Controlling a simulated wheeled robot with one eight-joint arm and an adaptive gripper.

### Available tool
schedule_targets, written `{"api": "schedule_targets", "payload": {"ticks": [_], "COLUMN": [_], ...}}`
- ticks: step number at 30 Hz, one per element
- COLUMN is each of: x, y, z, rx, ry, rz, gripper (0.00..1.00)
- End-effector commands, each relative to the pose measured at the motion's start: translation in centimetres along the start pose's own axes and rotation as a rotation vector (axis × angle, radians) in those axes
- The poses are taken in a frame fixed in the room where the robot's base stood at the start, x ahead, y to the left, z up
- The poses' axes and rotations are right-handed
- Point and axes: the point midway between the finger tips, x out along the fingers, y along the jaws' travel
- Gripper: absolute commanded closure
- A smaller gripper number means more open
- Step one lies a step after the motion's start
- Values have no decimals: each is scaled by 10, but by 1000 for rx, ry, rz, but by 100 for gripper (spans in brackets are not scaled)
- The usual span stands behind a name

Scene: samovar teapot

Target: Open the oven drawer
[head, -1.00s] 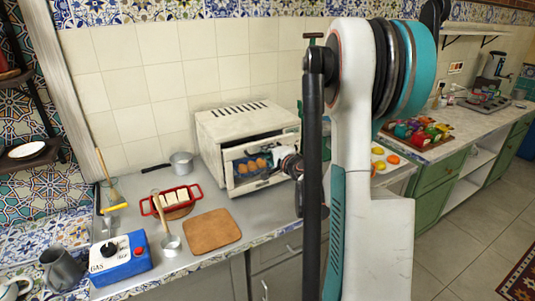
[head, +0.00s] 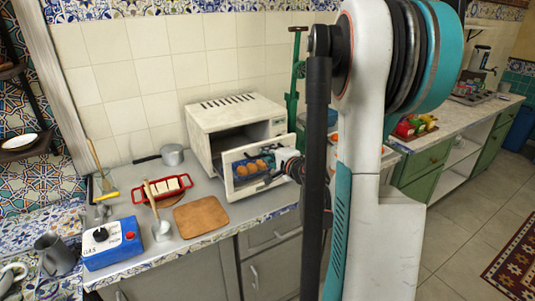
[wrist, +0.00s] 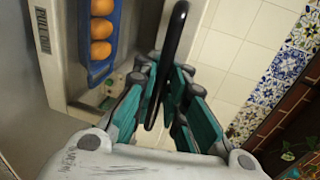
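The white oven (head: 232,108) stands on the counter against the tiled wall. Its drawer (head: 229,183) is pulled out well clear of the body, with a dark gap behind its front. A blue tray (head: 243,172) with several orange-brown eggs shows at the drawer. My gripper (head: 284,163) is at the right end of the drawer front, partly hidden by my arm. In the wrist view, its teal fingers (wrist: 163,72) are closed around the black bar handle (wrist: 175,35), one on each side. The drawer's pale frame (wrist: 55,50) lies to the left there.
A wooden board (head: 201,216), a red dish with white blocks (head: 163,188), a ladle (head: 161,229) and a blue gas box (head: 113,243) stand on the counter left of the drawer. A green stand (head: 293,100) rises behind.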

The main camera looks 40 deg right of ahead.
Motion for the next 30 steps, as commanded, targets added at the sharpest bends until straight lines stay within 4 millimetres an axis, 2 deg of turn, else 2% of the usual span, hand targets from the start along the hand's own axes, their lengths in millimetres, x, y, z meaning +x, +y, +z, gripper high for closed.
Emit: {"api": "schedule_targets", "payload": {"ticks": [10,14,17,24,30], "x": [-1,-9,-24,-74,-106], "y": [0,0,0,0,0], "z": [0,0,0,-1,-1], "rx": [-1,-1,0,1,0], "ry": [-1,1,0,3,2], "rz": [1,1,1,1,1], "gripper": [83,83,83,83,83]}}
